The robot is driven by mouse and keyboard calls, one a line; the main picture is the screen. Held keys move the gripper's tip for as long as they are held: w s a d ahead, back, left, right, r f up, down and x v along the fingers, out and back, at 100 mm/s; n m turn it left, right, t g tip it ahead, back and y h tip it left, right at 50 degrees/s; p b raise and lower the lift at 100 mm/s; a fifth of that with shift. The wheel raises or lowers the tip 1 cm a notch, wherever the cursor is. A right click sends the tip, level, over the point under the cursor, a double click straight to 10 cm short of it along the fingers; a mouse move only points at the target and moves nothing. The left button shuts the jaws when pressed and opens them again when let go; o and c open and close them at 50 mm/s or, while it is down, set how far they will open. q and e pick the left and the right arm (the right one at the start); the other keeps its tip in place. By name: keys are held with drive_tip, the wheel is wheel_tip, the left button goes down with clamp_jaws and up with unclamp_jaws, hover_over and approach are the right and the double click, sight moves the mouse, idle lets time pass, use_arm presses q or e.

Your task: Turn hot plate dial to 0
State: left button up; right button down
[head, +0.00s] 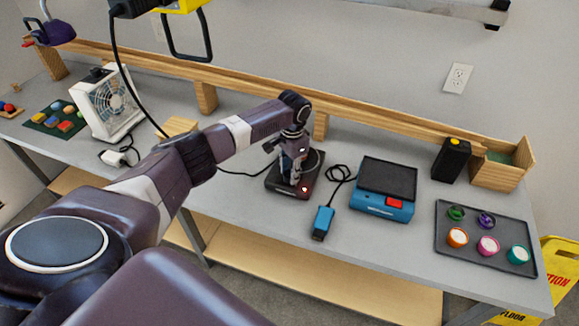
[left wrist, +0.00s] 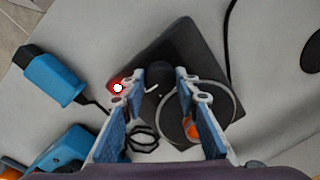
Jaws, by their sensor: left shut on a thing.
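The hot plate (head: 283,183) is a dark, low, square device on the grey table, with a glowing red light at its front edge. My left gripper (head: 296,175) comes down over it from above and hides much of its top. In the left wrist view, the two fingers of the gripper (left wrist: 160,76) stand on either side of the dark dial (left wrist: 154,82) and are shut on it. The red light glows just left of the fingers on the dark hot plate body (left wrist: 188,45). The dial's marking cannot be read. My right gripper is not in view.
A blue box with a black top (head: 385,185) and a blue corded block (head: 322,222) stand right of the hot plate. A tray of colored cups (head: 451,243) is farther right. A white fan (head: 108,103) stands left. A wooden rail (head: 375,134) runs behind.

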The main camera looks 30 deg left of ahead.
use_arm(q)
drive_tip(key=n+p, duration=0.2)
drive_tip(key=n, duration=0.2)
drive_tip(key=shift+r+n, duration=0.15)
drive_tip(key=shift+n, duration=0.15)
drive_tip(key=n+p, duration=0.1)
drive_tip(key=n, duration=0.1)
drive_tip(key=shift+n, duration=0.4)
drive_tip(key=n, duration=0.2)
drive_tip(key=shift+w+n+g+p, duration=0.1)
drive_tip(key=shift+n+g+p, duration=0.2)
drive_tip(key=shift+p, duration=0.05)
drive_tip(key=n, duration=0.4)
drive_tip(key=shift+w+n, duration=0.1)
drive_tip(key=shift+n, duration=2)
drive_tip(key=shift+w+a, duration=0.1)
drive_tip(key=o, duration=1.1)
drive_tip(key=shift+h, duration=0.3)
